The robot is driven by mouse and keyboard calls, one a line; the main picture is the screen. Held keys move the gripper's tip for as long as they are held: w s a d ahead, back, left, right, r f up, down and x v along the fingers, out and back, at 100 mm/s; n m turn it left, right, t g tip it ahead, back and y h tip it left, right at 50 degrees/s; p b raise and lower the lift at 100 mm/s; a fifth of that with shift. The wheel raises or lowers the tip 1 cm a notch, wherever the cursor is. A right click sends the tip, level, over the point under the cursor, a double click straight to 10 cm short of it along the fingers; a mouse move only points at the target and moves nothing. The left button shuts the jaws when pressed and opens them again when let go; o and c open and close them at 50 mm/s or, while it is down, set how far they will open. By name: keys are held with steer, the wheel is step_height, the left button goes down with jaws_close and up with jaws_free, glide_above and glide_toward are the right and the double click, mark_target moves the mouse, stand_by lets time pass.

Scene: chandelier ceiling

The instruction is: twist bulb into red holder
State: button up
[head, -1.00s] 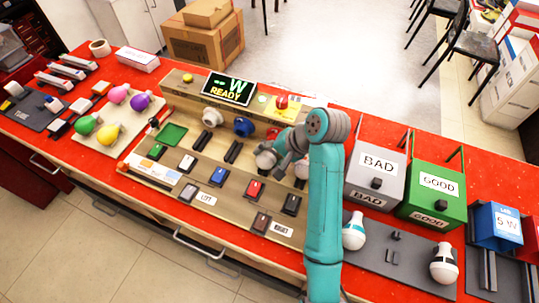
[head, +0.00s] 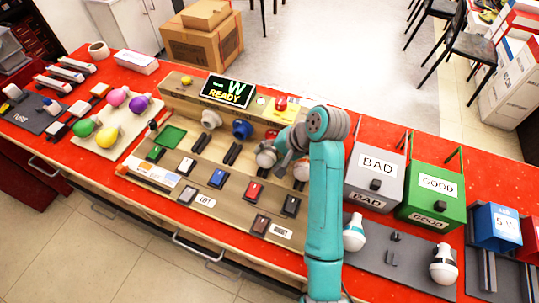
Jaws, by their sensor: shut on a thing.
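My teal arm reaches over the wooden test panel from the front right. My gripper (head: 281,158) is at the right part of the panel's holder row. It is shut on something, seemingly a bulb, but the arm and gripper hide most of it. The red holder (head: 272,133) shows only as a small red edge just behind the gripper. I cannot tell whether the bulb touches or sits in it. The white holder (head: 211,118) and blue holder (head: 243,128) stand to the left and are empty. The panel display (head: 227,91) reads "W" and "READY".
Pink, purple, green and yellow bulbs (head: 106,137) lie on a pale tray at left. The grey BAD box (head: 375,170) and green GOOD box (head: 432,195) stand right of my arm. Two white bulbs (head: 443,262) stand on a grey plate in front of them.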

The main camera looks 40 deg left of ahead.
steer(key=shift+w+d+f+y, duration=0.1)
steer(key=shift+d+y, duration=0.05)
steer(key=shift+y, duration=0.85)
steer(key=shift+g, duration=0.3)
steer(key=shift+f+y, duration=0.15)
steer(key=shift+y, duration=0.85)
steer(key=o, duration=1.2)
steer(key=shift+d, duration=0.1)
